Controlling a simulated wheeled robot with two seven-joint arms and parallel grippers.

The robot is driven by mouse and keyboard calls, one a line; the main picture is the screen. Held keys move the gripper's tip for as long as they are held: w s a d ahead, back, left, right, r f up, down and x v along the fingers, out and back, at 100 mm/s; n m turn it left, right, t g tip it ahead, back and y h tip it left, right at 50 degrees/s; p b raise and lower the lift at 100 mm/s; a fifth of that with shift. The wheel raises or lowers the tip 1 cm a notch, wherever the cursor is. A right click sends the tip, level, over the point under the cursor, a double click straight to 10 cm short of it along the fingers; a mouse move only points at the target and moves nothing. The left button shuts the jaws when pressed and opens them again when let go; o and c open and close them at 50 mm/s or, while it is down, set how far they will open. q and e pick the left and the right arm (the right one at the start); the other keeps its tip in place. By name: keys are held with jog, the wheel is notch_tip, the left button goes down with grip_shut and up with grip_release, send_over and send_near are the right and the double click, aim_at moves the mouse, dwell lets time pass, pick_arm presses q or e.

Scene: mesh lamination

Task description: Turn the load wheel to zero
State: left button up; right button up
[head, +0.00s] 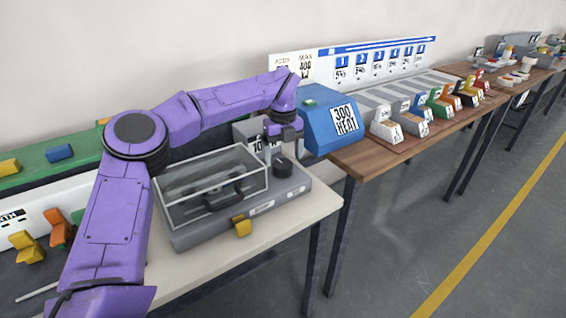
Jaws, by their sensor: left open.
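A grey device (245,221) with a clear-lidded box (211,180) on its left part stands on the pale table. A round black wheel (282,166) sits on its top at the right, and I take it as the load wheel; I cannot read a setting on it. A grey panel (246,134) behind it shows a partly covered number beginning "10". My left gripper (281,150) points down just above the wheel, its jaws open. I cannot tell whether a finger touches the wheel. My right gripper is out of view.
A blue "300 HEAT" block (332,119) stands close to the right of my left gripper. A yellow piece (242,226) sits at the device's front. A wooden table (372,157) with several coloured items is farther right. The pale table's front strip (240,262) is clear.

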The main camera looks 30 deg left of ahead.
aim_at(283, 164)
pick_arm(q)
notch_tip(283, 164, up, 7)
jog(key=shift+r, duration=0.2)
dwell(0.3)
